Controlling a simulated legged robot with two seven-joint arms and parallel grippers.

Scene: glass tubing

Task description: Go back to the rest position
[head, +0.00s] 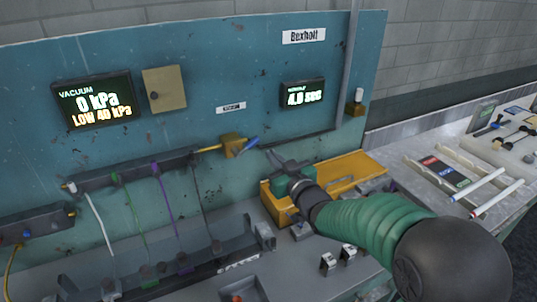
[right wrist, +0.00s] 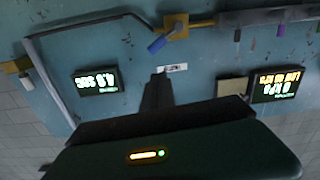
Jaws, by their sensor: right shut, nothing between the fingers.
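My right gripper (head: 273,158) comes in from the lower right on a green-sleeved arm. It is shut and empty, held in front of the teal panel (head: 220,75), above and beside the yellow box (head: 345,172). In the right wrist view the shut fingers (right wrist: 157,88) point toward the panel, which appears upside down there. My left gripper is in neither view.
The vacuum display (head: 95,100) reads 0 kPa, LOW 40 kPa. A blue-handled valve (head: 238,146) sits on the panel near my right gripper. Several coloured lines hang to a grey rack (head: 210,262). A tray with tubes (head: 465,180) lies on the bench at right.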

